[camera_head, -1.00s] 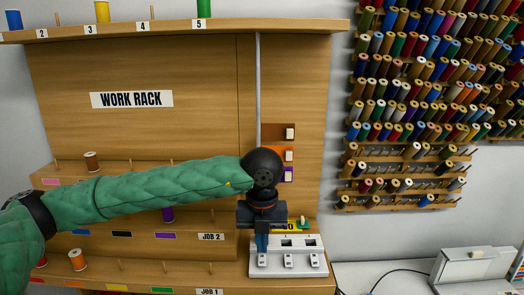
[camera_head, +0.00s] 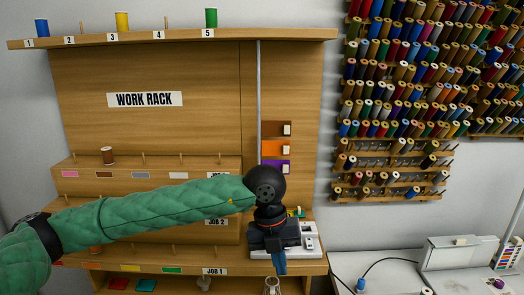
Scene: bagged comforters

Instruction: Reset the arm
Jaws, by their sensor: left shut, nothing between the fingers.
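My left arm (camera_head: 150,208), in a green quilted sleeve, crosses the head view from the lower left to the front of the work rack. My left gripper (camera_head: 279,264) hangs from its black wrist with the fingers pointing down. Its blue fingers are together with nothing visible between them. It is in front of the white switch panel (camera_head: 311,243) at the rack's lower right and hides much of that panel. Whether it touches the panel cannot be told. My right gripper is not in view.
The wooden work rack (camera_head: 200,75) has a numbered top shelf with blue (camera_head: 42,27), yellow (camera_head: 122,21) and green (camera_head: 211,17) spools. A brown spool (camera_head: 108,156) stands on a middle shelf. A wall thread rack (camera_head: 400,100) and a white table (camera_head: 390,275) are at right.

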